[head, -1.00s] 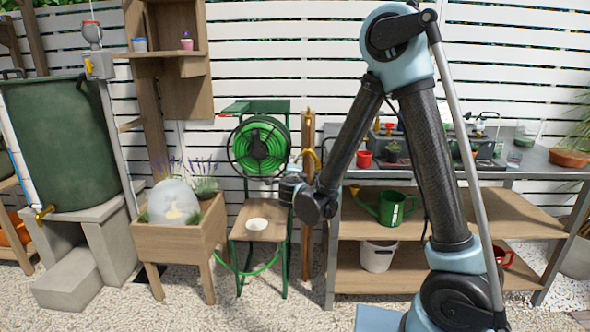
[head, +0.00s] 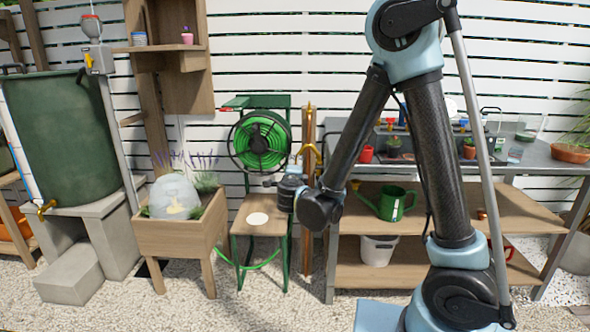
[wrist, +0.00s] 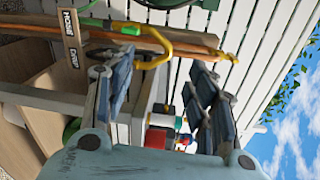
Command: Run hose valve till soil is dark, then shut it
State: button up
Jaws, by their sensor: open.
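The green hose reel (head: 262,143) hangs on a green stand left of a wooden post (head: 307,235) with yellow-brass fittings (head: 311,150). A curved yellow part (wrist: 160,43) shows large in the wrist view, beyond the fingers; I cannot tell if it is the valve's handle. My gripper (wrist: 160,92) is open, with nothing between its fingers. In the head view its dark body is in front of the post, right of the reel. The wooden planter (head: 180,238) holds lavender and a clear cloche (head: 174,196). Its soil colour is too small to judge.
A potting bench (head: 345,172) with a green watering can (head: 390,203) on its shelf stands right, partly behind my arm. A green water barrel (head: 65,140) stands left on concrete blocks (head: 68,273). Gravel in front is clear.

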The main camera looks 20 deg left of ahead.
jog(key=shift+v, duration=1.7)
jog(key=shift+f, duration=0.1)
